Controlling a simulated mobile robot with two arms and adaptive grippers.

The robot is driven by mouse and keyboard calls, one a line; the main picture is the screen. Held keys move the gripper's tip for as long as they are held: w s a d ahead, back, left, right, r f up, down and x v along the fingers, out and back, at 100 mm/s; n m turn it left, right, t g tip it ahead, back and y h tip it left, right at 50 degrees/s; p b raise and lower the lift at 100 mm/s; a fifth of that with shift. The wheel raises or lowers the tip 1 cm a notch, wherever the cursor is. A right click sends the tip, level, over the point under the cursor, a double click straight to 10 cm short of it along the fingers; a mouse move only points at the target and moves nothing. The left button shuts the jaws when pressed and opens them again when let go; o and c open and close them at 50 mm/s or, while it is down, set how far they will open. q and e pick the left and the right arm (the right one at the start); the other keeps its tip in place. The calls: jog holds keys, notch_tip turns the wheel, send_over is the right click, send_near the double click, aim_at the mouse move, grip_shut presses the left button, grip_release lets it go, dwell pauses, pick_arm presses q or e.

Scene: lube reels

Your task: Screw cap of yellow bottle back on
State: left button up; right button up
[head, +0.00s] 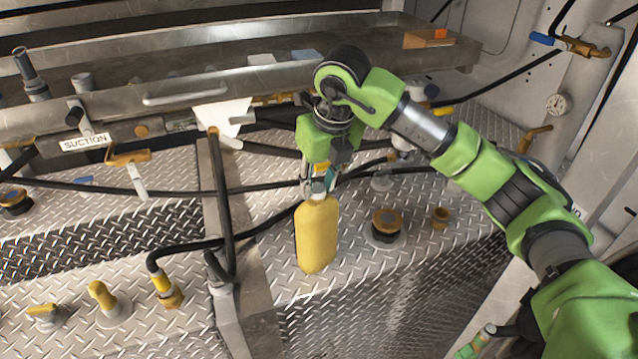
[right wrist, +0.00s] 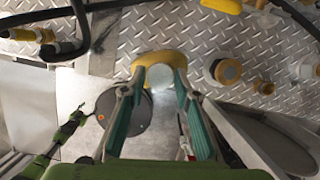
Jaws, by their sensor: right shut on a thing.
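The yellow bottle (head: 317,238) stands upright on the diamond-plate deck, near the centre of the head view. In the right wrist view the yellow bottle (right wrist: 158,59) shows as a curved shoulder just past my fingertips. A pale round cap (right wrist: 161,77) is between the fingers there, over the bottle's top. My right gripper (head: 319,188) points down from above and is shut on the cap, at the bottle's neck. Its fingers also show in the right wrist view (right wrist: 160,90). The fingers hide the neck, so I cannot tell whether the cap is threaded.
An orange-topped fitting (head: 387,222) stands close right of the bottle. A black hose (head: 235,235) runs behind and left of it. A metal tray (head: 240,75) crosses the back. Several yellow fittings, including one elbow (head: 103,295), stand on the left deck.

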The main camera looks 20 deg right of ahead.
jog(key=shift+a+m+h, duration=0.1)
jog(key=shift+m+h, duration=0.2)
jog(key=shift+m, duration=1)
jog(key=m, duration=0.2)
jog(key=shift+a+m+h+b, duration=0.1)
jog(key=shift+m+h+b, duration=0.2)
jog(key=shift+h+b, duration=0.1)
jog(key=shift+m+h, duration=0.3)
jog(key=shift+m, duration=1)
